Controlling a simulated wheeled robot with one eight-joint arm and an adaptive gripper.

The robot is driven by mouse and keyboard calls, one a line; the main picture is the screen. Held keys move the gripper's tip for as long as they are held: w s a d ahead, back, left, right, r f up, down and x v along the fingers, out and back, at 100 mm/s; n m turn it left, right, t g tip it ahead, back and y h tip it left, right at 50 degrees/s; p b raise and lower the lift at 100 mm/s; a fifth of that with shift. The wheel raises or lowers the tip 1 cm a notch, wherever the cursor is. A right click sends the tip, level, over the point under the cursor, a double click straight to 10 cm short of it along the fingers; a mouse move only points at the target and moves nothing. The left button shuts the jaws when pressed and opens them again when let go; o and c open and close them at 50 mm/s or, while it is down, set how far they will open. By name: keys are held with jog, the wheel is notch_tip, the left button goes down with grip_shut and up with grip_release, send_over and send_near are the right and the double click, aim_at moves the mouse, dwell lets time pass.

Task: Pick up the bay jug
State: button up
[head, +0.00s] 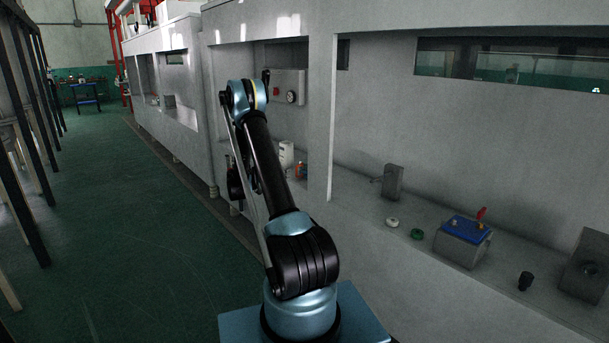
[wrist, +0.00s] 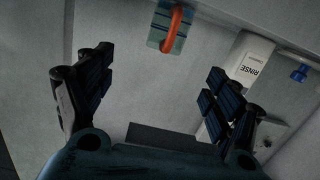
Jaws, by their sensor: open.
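A white container marked RINSE (wrist: 252,55) shows at the upper right of the wrist view, beyond the right finger, which overlaps its lower part. It looks like the white container (head: 286,154) on the bay floor in the head view. No other thing there clearly reads as a jug, so I take this as the bay jug; its handle cannot be made out. My gripper (wrist: 158,88) is open and empty, with the surface between its fingers bare. In the head view my gripper (head: 236,182) is a dark shape partly hidden behind my arm, left of the container.
A blue fitting (wrist: 300,73) is at the right. A grey pillar (head: 325,120) bounds the bay's right side. The green aisle (head: 120,220) is clear.

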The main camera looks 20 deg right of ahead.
aim_at(302, 169)
jog(key=shift+m+t+h, duration=0.3)
jog(key=shift+h, duration=0.2)
jog(key=w+d+f, duration=0.1)
jog(key=d, duration=0.2)
jog(key=w+d+f, duration=0.1)
jog(key=w+d, duration=0.1)
jog(key=d, duration=0.2)
jog(key=w+d+f, duration=0.1)
jog(key=w+d, duration=0.1)
jog(key=d, duration=0.2)
jog(key=shift+w+f, duration=0.2)
jog(key=shift+x, duration=2.65)
jog(key=shift+s, duration=0.15)
jog(key=shift+c, duration=0.5)
jog(key=c, duration=1.1)
